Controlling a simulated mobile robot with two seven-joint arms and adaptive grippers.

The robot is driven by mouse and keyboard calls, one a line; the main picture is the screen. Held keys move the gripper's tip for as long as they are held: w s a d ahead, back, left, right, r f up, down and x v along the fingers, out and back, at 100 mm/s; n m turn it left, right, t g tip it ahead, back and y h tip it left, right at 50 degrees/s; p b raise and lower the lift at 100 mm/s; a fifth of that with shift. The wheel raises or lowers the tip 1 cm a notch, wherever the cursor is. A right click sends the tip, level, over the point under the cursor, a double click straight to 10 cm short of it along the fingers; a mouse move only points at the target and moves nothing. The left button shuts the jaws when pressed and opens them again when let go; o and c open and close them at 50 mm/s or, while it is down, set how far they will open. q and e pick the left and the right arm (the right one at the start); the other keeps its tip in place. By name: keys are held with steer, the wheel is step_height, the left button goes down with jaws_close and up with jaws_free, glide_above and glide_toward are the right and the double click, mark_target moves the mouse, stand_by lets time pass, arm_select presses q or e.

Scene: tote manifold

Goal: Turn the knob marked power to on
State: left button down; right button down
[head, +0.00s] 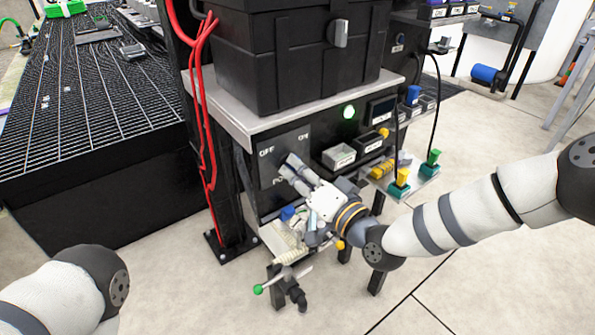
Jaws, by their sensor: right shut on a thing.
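The power panel (270,140) is a dark grey plate on the front of the stand, with OFF at its upper left and ON at its upper right. A lower label is partly covered by my gripper. My right gripper (289,167) reaches in from the right, with its fingers against the panel below and between the two words. It is shut on the knob, which the fingers hide almost wholly, so its pointing direction cannot be told. My left arm shows only as a link at the lower left; its gripper is out of view.
A black tote (290,60) stands above on the grey shelf (240,118). Red cables (203,120) hang at the left post. A green-tipped valve handle (259,289) juts out below. Open floor lies in front.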

steer(key=c, duration=1.6)
jaws_free()
steer(key=v, duration=1.2)
